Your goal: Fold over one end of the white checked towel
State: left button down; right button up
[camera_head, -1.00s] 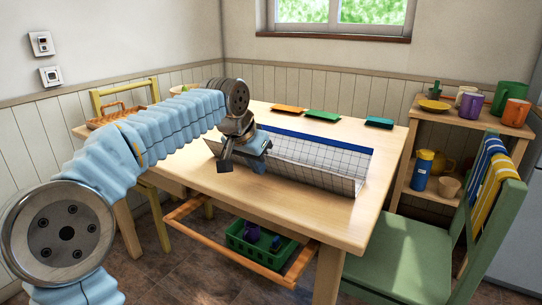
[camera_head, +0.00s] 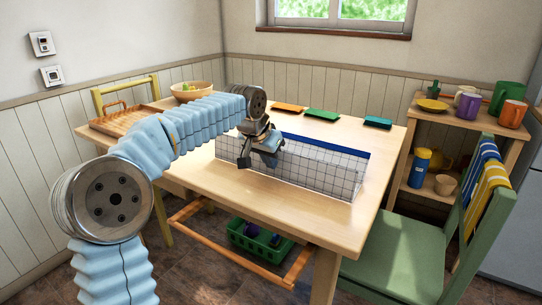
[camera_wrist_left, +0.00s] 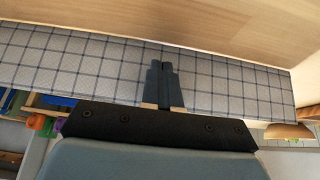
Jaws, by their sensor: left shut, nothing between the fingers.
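The white checked towel (camera_head: 322,172) lies across the middle of the wooden table, with a blue band along its far edge. Its near part looks bent up and over towards the blue band; how flat it lies I cannot tell. In the wrist view the towel (camera_wrist_left: 225,90) is a long checked strip across the picture. My left gripper (camera_head: 248,157) is at the towel's left part in the head view, its fingers shut and empty. In the wrist view the fingers (camera_wrist_left: 160,68) are together in front of the towel; whether they touch it is unclear. My right gripper is out of view.
Orange (camera_head: 288,108), green (camera_head: 322,115) and teal (camera_head: 377,122) flat items lie along the table's (camera_head: 270,205) far side. A wooden tray (camera_head: 125,118) and bowl (camera_head: 192,92) stand at the back left. A green chair (camera_head: 400,250) stands right; a green basket (camera_head: 258,240) sits below.

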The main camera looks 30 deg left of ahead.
pick_arm(q)
jog(key=shift+w+p, duration=0.3)
jog(key=shift+w, duration=0.2)
jog(key=shift+s+f+b, duration=0.15)
jog(key=shift+s+b, duration=0.6)
jog(key=shift+s, duration=0.1)
jog(key=shift+s+a, duration=0.1)
jog(key=shift+s, duration=0.6)
notch_tip(320, 180, up, 10)
jog(key=p, duration=0.3)
